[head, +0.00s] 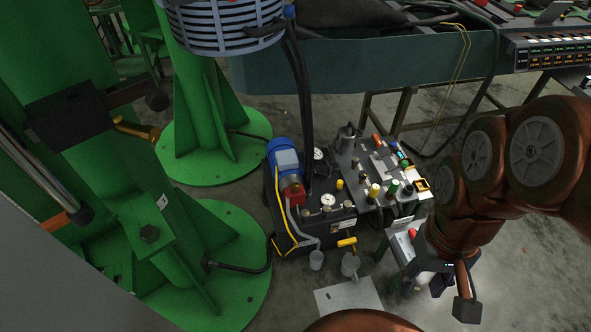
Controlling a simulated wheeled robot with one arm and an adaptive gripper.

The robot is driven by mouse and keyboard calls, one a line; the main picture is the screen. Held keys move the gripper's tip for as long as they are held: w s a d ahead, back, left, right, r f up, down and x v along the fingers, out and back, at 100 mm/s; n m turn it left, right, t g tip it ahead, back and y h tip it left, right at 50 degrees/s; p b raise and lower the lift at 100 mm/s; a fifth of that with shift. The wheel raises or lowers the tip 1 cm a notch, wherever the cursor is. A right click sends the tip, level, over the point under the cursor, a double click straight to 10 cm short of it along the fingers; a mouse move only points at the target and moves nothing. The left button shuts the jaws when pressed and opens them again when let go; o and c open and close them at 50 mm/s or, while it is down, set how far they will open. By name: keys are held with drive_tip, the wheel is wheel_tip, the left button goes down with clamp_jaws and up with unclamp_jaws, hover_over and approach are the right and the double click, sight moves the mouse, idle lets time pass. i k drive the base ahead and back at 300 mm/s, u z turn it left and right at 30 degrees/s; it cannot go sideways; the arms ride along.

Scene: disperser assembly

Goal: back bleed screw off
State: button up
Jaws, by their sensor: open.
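I cannot pick out the back bleed screw with certainty; it is too small or hidden in the head view. A hydraulic unit (318,222) with a blue motor (284,156), gauges and several coloured knobs stands on the floor at the middle. My gripper (453,297) is at the lower right, to the right of and nearer than the hydraulic unit. It is open, looks empty and appears clear of the unit. My arm hides part of its jaws.
Large green columns (60,130) with round base plates fill the left side. A green-grey bench (370,65) stands behind the unit, with a control panel (555,53) at the upper right. Black hoses run to the unit. A pale plate (348,300) and small cups lie in front.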

sight(294, 186)
drive_tip(key=u, duration=0.6)
drive_tip(key=i, duration=0.85)
drive_tip(key=u, duration=0.8)
